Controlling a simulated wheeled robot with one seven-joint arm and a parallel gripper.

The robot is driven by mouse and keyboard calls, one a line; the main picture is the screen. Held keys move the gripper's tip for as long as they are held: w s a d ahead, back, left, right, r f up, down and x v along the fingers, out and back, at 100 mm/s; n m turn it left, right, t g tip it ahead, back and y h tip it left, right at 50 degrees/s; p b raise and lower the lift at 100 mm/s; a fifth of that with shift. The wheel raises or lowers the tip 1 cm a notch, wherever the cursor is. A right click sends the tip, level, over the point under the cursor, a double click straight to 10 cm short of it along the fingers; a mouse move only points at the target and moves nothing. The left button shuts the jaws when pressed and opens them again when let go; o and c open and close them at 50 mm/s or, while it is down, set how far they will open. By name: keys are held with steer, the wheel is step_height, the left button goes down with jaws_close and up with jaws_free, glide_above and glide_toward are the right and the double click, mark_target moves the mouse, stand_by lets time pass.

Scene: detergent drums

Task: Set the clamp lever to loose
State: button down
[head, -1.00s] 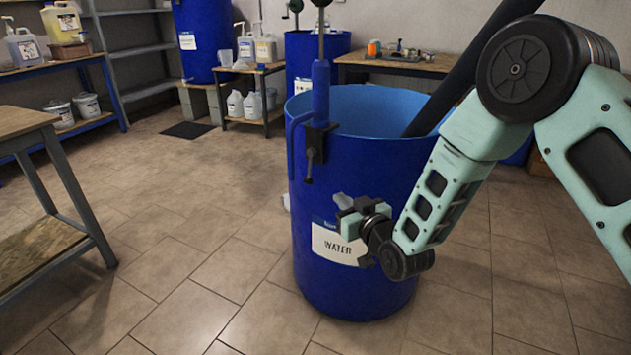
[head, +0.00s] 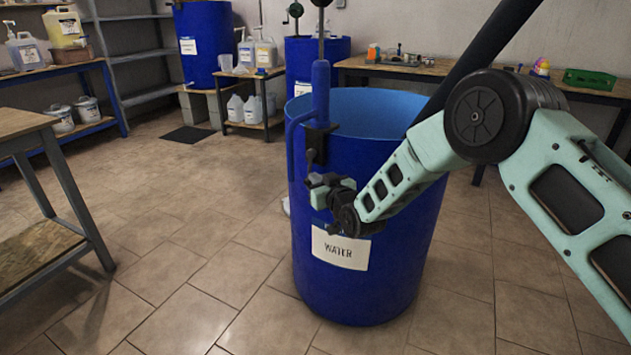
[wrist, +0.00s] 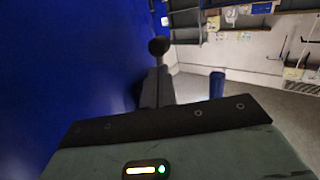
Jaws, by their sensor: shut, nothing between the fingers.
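The black clamp (head: 320,136) sits on the rim of the blue WATER drum (head: 375,270), with the blue pump tube (head: 321,90) rising from it. Its small dark lever (head: 310,157) hangs down under the clamp; its lower part is hidden behind my gripper. My gripper (head: 314,181) is shut and empty, just below the clamp, beside the drum wall. In the wrist view a black ball knob on a pale stem (wrist: 158,46) shows straight ahead of the shut fingers (wrist: 157,88). I cannot tell whether they touch.
The drum wall (wrist: 60,75) fills the left of the wrist view, close by. A table (head: 30,125) stands at the left. A low bench with jugs (head: 250,95) and a workbench (head: 430,70) stand behind.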

steer(key=shift+w+a, duration=0.2)
steer(key=shift+w, duration=0.1)
steer(key=shift+f+b, duration=0.2)
steer(key=shift+b, duration=0.25)
